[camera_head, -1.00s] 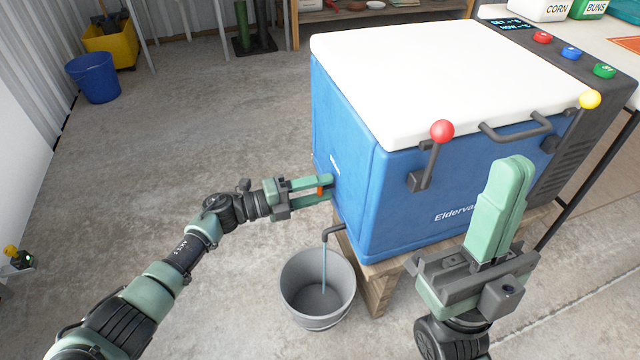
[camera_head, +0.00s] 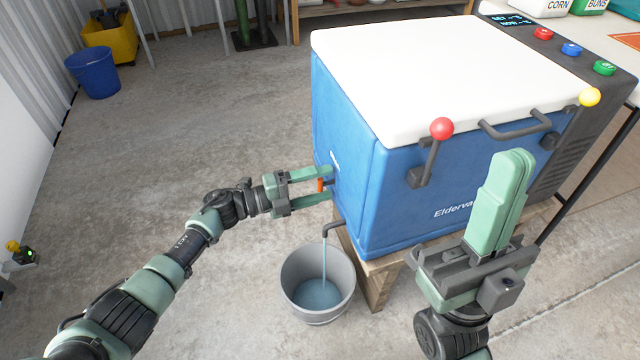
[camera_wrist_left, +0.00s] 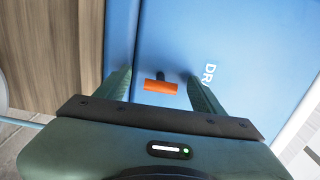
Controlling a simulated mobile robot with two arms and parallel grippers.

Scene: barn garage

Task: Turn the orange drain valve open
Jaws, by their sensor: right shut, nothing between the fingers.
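The orange drain valve handle (camera_head: 320,185) is on the left side of the blue cooler (camera_head: 420,200). In the left wrist view the orange handle (camera_wrist_left: 160,87) lies crosswise on a dark stem, near the letters "DR". My left gripper (camera_head: 328,183) is open, with its fingers on either side of the handle and apart from it. Water runs from the dark spout (camera_head: 333,230) below into a grey bucket (camera_head: 317,285), which has water in its bottom. My right gripper (camera_head: 514,160) is shut and empty, pointing up in front of the cooler.
The cooler stands on a wooden stand (camera_head: 375,285). Latch levers with a red knob (camera_head: 442,129) and a yellow knob (camera_head: 590,97) stick up at its front, near my right gripper. The floor to the left is clear; a blue bucket (camera_head: 93,77) stands farther back.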

